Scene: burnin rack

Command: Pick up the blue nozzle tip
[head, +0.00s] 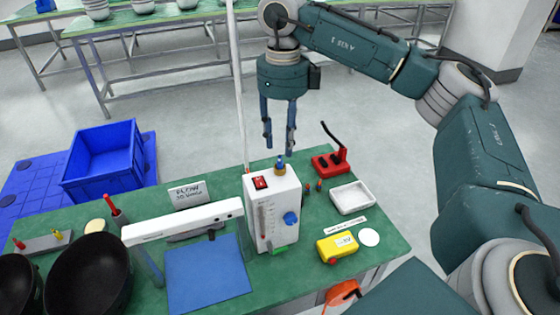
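A small blue nozzle tip (280,159) stands upright on a brass-coloured fitting on top of a white box-shaped unit (257,228). My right gripper (279,145) hangs from above with its fingers pointing down. Its two fingers are apart and nothing shows between them. The fingertips are just above or level with the nozzle tip, and I cannot tell whether they touch it. My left gripper does not show.
The unit stands on a green bench (215,200) with a blue mat (208,275), a white bar (183,220), a red stand (331,162), a white tray (350,198) and a yellow device (337,246). Dark bowls (88,275) are at left. A blue crate (103,160) stands beyond the bench.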

